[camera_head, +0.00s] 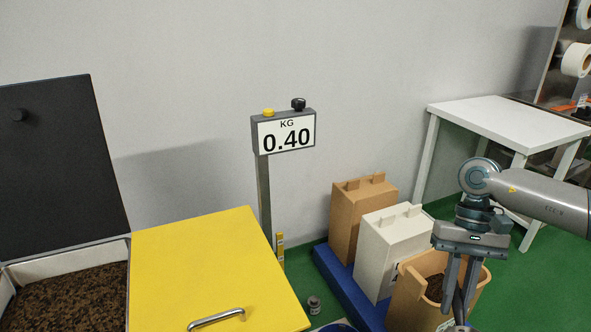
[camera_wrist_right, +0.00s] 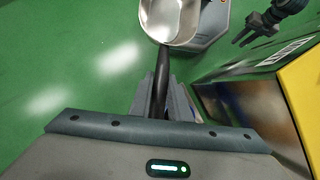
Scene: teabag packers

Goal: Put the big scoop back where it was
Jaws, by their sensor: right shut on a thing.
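The big scoop has a shiny metal bowl (camera_wrist_right: 172,18) and a black handle (camera_wrist_right: 160,75). In the right wrist view, the handle runs up from between my right gripper's fingers to the bowl at the top edge. My right gripper (camera_head: 459,296) is shut on the handle. In the head view it hangs at the lower right, in front of an open tan box (camera_head: 410,300), and most of the scoop is cut off by the bottom edge. My left gripper (camera_wrist_right: 258,28) shows small and dark at the wrist view's upper right, its fingers apart and empty.
A scale display (camera_head: 286,133) reads 0.40 KG. A yellow lid (camera_head: 205,265) and an open bin (camera_head: 75,262) of dark leaves are at left. Brown (camera_head: 362,215) and white (camera_head: 395,240) boxes stand on a blue base (camera_head: 340,285). A white table (camera_head: 505,120) is behind.

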